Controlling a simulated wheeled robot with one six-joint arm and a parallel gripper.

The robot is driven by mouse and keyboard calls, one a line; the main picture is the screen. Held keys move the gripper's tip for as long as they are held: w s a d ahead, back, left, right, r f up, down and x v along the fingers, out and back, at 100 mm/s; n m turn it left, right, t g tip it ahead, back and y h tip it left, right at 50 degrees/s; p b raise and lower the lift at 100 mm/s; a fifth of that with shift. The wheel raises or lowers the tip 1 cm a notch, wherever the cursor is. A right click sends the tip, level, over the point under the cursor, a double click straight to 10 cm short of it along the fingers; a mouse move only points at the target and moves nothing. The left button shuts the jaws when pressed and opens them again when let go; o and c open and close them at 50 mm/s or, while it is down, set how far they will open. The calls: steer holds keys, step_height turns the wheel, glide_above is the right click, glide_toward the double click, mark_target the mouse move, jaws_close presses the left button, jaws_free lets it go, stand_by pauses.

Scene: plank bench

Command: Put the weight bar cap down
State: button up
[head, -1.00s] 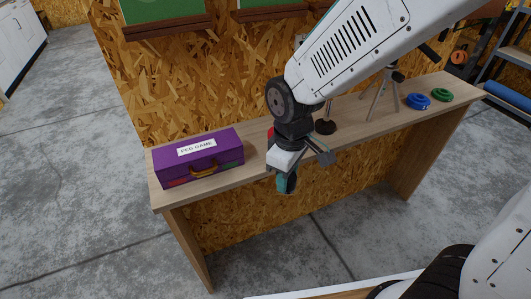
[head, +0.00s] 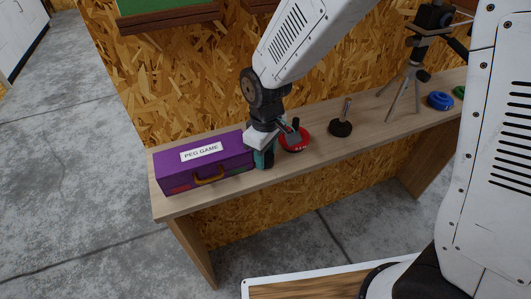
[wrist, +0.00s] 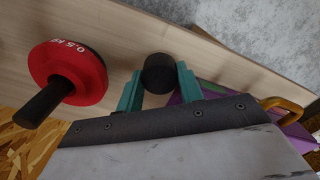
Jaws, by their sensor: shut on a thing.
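The weight bar cap (wrist: 160,73) is a short black cylinder in the wrist view, between the teal fingers of my gripper (wrist: 158,88). My gripper is shut on it. In the head view my gripper (head: 265,158) is over the bench (head: 300,166), between the purple box and the red weight, and it hides the cap there. I cannot tell whether the cap touches the bench top. The red 0.5 kg weight (head: 296,142) with a black bar stands just right of my gripper; it also shows at the left of the wrist view (wrist: 92,72).
A purple peg game box (head: 215,170) stands close on the left of my gripper. Farther right are a dark round base with rods (head: 340,129), a tripod (head: 414,75), a blue ring (head: 440,100) and a green ring (head: 459,91). A chipboard wall (head: 180,90) rises behind the bench.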

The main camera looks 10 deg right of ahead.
mark_target(266, 155)
steer(key=shift+f, duration=0.2)
steer(key=shift+f, duration=0.1)
steer(key=o, duration=1.1)
steer(key=shift+c, duration=0.2)
step_height(266, 155, up, 12)
steer(key=s+d+r+m, duration=0.4)
steer(key=s+d+r, duration=0.25)
steer(key=d, duration=0.55)
steer(key=s+d+r+m+t, duration=0.1)
steer(key=s+d+r+m, duration=0.2)
steer(key=s+d+m, duration=0.3)
steer(key=s+d, duration=0.3)
steer(key=s, duration=0.4)
steer(key=shift+s, duration=0.15)
